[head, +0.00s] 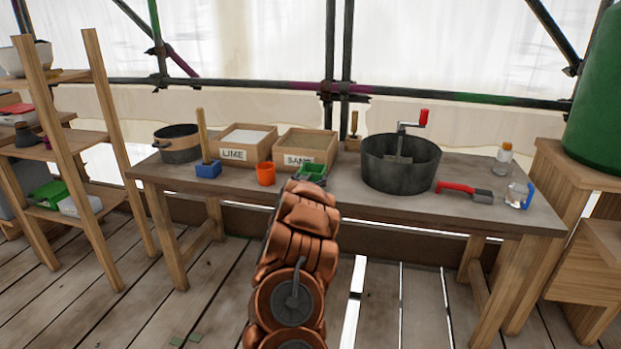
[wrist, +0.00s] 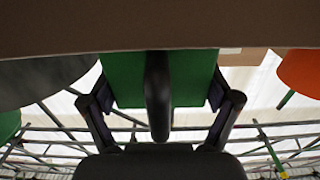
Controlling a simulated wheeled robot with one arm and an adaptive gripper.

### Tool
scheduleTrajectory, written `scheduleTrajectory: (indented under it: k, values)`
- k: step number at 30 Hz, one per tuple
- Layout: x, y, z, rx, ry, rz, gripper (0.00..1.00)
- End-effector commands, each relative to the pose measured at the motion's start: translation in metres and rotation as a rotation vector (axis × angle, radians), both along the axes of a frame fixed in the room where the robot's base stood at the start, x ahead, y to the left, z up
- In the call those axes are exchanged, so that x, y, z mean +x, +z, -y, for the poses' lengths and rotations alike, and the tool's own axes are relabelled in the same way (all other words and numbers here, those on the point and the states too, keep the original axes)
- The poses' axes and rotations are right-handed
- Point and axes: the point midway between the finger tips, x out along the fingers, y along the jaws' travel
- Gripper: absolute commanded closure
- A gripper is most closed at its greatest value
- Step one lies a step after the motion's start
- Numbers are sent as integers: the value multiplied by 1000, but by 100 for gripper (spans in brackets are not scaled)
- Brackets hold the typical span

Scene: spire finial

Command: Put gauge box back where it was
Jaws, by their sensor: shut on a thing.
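The gauge box, a small green box (head: 312,170), is at the table's front edge, before the box labelled SAND (head: 305,147). My arm partly covers it in the head view. In the wrist view the green box (wrist: 192,80) sits between the two fingers of my gripper (wrist: 160,100), with a dark bar, perhaps its handle, down its middle. My gripper is shut on it. In the head view my gripper is mostly hidden behind my arm. I cannot tell whether the box touches the table.
On the table (head: 365,208) an orange cup (head: 265,174) stands close left of the gauge box, and a dark mixing tub (head: 400,165) stands right. A LIME box (head: 246,143), blue-based brush (head: 207,169) and red-handled tool (head: 465,191) are there too. A wooden shelf (head: 80,140) stands left.

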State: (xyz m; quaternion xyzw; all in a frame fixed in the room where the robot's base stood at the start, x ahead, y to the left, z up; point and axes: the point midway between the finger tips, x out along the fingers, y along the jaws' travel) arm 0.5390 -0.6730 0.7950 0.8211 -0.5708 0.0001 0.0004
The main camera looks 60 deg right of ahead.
Motion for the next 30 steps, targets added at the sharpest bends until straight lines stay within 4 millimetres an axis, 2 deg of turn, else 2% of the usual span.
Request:
scheduleTrajectory:
  k: [1,2,5,19,30]
  values:
    - [0,-2,0,0,0,0,53]
    - [0,-2,0,0,0,0,11]
    - [0,-1,0,0,0,0,1]
    - [-1,2,-2,0,0,1,0]
    - [-13,2,-35,1,1,1,0]
